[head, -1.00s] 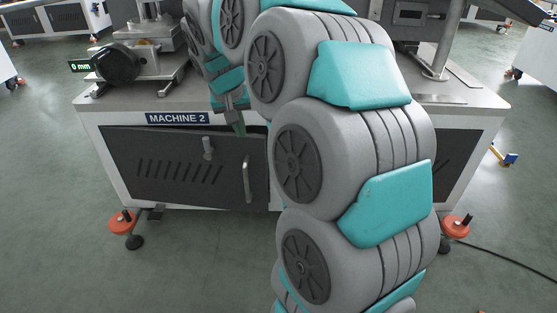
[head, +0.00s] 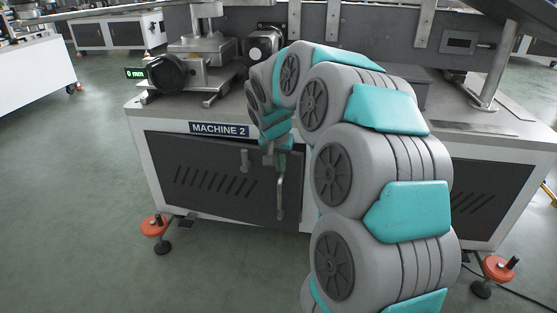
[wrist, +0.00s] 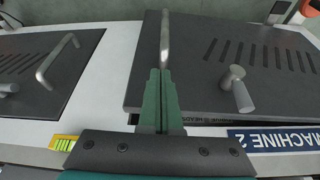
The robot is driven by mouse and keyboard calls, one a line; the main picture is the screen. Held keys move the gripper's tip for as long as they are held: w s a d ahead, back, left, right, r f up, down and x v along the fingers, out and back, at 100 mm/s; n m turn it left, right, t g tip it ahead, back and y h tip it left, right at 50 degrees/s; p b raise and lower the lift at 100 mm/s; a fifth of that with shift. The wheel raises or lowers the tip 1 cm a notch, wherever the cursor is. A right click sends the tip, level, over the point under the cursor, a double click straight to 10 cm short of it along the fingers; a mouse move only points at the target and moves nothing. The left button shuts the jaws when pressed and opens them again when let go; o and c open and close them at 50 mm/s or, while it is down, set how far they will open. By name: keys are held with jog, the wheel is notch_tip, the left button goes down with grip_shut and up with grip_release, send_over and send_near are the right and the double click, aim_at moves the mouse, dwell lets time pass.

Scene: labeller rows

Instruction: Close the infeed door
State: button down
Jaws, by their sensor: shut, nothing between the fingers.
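A dark grey slotted door (head: 215,180) is on the front of the machine, below the MACHINE 2 label; no infeed marking is readable. It has a short knob (head: 245,158) and a long bar handle (head: 281,190). In the wrist view the door (wrist: 200,70) stands slightly proud of the cabinet face, with its edge showing, so it looks ajar. The knob (wrist: 238,90) is on the right and the handle (wrist: 165,40) lies straight beyond my fingertips. My gripper (wrist: 159,72) is shut and empty at the near end of the handle; whether it touches is unclear.
A second dark door (wrist: 60,85) with its own handle is to the left in the wrist view. Orange-footed levelling feet (head: 155,226) stand at the machine's lower corners. The floor (head: 60,200) in front and to the left is clear.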

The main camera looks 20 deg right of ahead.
jog(key=shift+w+d+r, duration=0.15)
jog(key=shift+w+d, duration=0.9)
jog(key=shift+w, duration=0.2)
jog(key=shift+n, duration=0.6)
jog(key=w+d+p, duration=0.1)
jog(key=w, duration=0.1)
jog(key=w+d+p, duration=0.2)
jog(key=shift+w+d, duration=0.2)
jog(key=shift+w, duration=0.05)
